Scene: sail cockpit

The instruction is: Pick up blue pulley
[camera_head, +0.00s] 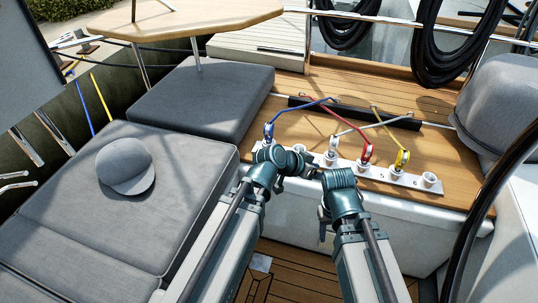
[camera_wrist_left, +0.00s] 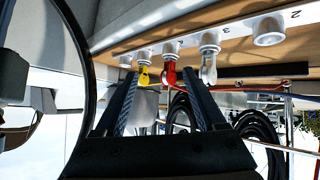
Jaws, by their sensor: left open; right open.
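The blue pulley (camera_head: 268,131) stands at the left end of a white numbered strip (camera_head: 386,174), with a blue line running from it. It is outside the left wrist view. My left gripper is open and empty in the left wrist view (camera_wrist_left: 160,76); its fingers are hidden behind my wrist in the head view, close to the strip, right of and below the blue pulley. My right gripper (camera_head: 323,226) is open, small and partly hidden by its wrist, low in front of the white bench face, away from the blue pulley.
The white pulley (camera_head: 333,143), red pulley (camera_head: 367,152) and yellow pulley (camera_head: 402,157) stand along the strip. An empty cup (camera_head: 429,180) is at its right end. A grey cap (camera_head: 126,167) lies on the left cushion (camera_head: 60,215). A black wheel rim (camera_head: 466,235) curves at right.

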